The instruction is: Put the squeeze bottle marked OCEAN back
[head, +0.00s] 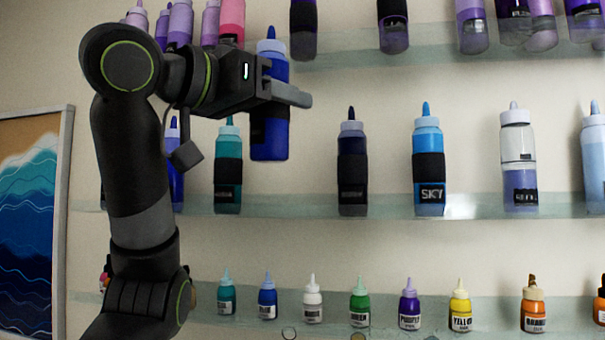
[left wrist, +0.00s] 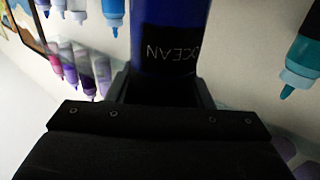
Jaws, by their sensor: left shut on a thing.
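The squeeze bottle marked OCEAN (head: 269,139) is deep blue with a blue tip and a dark band. My left gripper (head: 285,92) is shut on it and holds it upright, in front of the shelf wall and above the level of the middle shelf (head: 285,205). In the left wrist view the bottle (left wrist: 165,25) stands between the fingers, and its label reads OCEAN, upside down. My right gripper is in neither view.
On the middle shelf, a teal bottle (head: 228,168) stands left of the held bottle and a dark blue-grey one (head: 351,165) right of it, with a gap between. The SKY bottle (head: 428,165) is farther right. Small dropper bottles (head: 359,302) line the lower shelf.

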